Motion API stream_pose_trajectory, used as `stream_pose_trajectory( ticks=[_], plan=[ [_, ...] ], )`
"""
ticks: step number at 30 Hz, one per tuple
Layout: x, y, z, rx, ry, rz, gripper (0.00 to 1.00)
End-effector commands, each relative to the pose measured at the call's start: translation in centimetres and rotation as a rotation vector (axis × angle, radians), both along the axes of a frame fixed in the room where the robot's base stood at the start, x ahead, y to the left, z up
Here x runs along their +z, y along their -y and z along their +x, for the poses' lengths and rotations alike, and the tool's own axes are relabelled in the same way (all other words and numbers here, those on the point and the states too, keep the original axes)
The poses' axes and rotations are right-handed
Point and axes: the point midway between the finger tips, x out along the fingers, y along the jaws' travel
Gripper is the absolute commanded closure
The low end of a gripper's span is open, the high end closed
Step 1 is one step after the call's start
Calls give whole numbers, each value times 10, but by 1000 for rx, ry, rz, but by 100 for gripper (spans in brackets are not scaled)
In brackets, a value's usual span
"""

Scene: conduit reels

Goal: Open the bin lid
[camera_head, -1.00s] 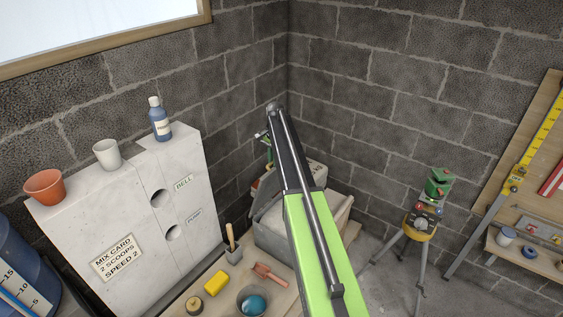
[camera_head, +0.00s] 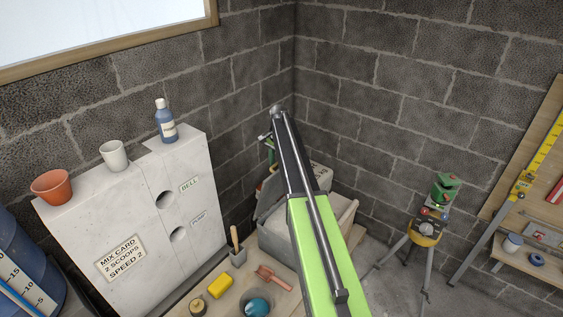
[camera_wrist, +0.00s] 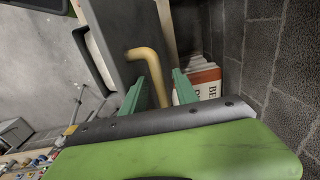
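The grey bin (camera_head: 279,243) stands in the corner behind my green and black arm, which hides much of it. Its dark grey lid (camera_head: 267,203) looks tilted up, with a pale surface showing to the right of the arm. In the wrist view the lid (camera_wrist: 122,45) has a bent tan handle (camera_wrist: 150,57). My gripper (camera_wrist: 163,75) has its two green fingers apart, one on each side of the handle. A gap seems to show beside the handle; firm contact cannot be made out.
A white and orange bag (camera_wrist: 200,84) stands near the fingers by the block wall. A tripod level (camera_head: 430,225) stands right.

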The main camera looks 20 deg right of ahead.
Motion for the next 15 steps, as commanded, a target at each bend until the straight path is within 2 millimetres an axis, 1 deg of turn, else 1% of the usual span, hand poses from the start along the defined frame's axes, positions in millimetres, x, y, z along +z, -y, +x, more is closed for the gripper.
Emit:
stream_pose_trajectory(
  ticks=[4,8,11,15],
  plan=[
    [6,0,0,0,0,0,64],
    [21,0,-1,0,0,0,64],
    [40,1,-1,0,0,0,64],
    [72,2,-3,0,0,0,64]
  ],
)
